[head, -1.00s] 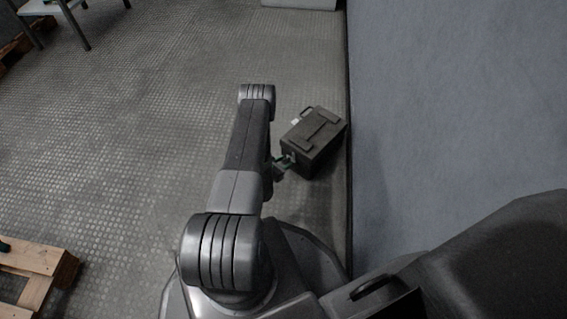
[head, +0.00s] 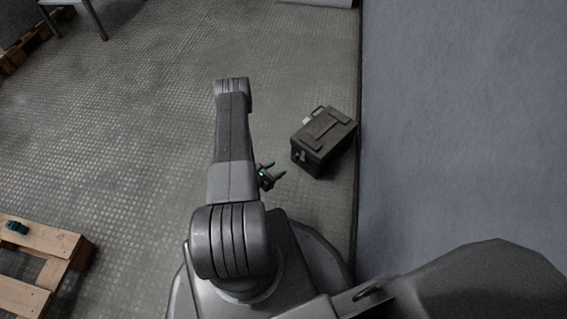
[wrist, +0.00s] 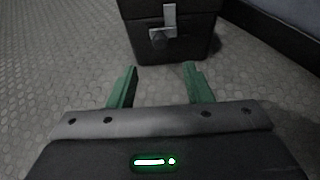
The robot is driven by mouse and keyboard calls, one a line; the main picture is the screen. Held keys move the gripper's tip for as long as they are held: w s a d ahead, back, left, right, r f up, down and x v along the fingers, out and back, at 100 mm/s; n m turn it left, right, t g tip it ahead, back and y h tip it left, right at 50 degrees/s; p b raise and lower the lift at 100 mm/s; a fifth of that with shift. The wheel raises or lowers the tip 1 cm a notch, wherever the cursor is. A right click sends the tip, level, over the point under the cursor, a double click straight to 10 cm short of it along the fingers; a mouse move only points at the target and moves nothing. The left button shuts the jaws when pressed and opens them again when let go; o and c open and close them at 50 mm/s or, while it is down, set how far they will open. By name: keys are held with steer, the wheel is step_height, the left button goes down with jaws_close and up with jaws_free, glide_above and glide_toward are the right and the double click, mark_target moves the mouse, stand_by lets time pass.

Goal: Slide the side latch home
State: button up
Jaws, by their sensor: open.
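A dark box (head: 326,141) with a top handle stands on the floor close to the blue-grey wall. In the wrist view the box (wrist: 190,38) is ahead at the top of the picture. Its side latch (wrist: 167,24) is a light metal strip with a darker knob below it, on the face toward me.
The wall (head: 450,110) rises just right of the box. A wooden pallet (head: 45,262) with a small green object (head: 16,227) on it is at the lower left. A grey table or chair (head: 62,8) stands at the top left.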

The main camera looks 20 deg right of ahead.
mark_target(294, 159)
steer(key=shift+v, duration=1.05)
steer(key=b+x, duration=0.4)
steer(key=x, duration=0.9)
steer(key=shift+w+d+f, duration=0.1)
steer(key=shift+d, duration=0.15)
steer(key=shift+w, duration=0.15)
steer(key=shift+w+a, duration=0.15)
steer(key=shift+w, duration=0.25)
